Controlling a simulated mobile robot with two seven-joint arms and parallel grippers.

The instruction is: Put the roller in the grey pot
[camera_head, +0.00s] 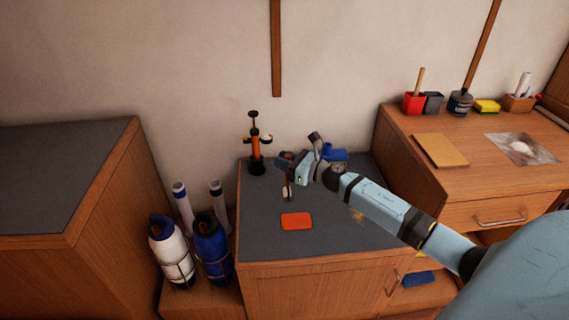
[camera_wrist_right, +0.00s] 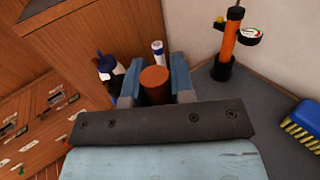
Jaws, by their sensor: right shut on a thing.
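My right gripper (camera_head: 285,160) is shut on a slim thing with a red-brown handle and a pale lower end (camera_head: 286,193), which looks like the roller. It hangs roughly upright above the dark grey top of the middle cabinet. In the right wrist view the brown round end of its handle (camera_wrist_right: 154,78) shows between the two fingers (camera_wrist_right: 155,85). The grey pot (camera_head: 433,102) stands on the wooden cabinet at the right, beside a red pot (camera_head: 413,103) with a wooden stick in it. The grey pot's inside is too small to make out. My left gripper is not in view.
An orange-and-black pump (camera_head: 256,150), a blue brush (camera_head: 335,154) and an orange flat piece (camera_head: 297,221) are on the middle cabinet. A dark jar (camera_head: 460,104), yellow sponge (camera_head: 487,106) and tan board (camera_head: 440,150) are on the right one. Bottles (camera_head: 212,245) stand lower left.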

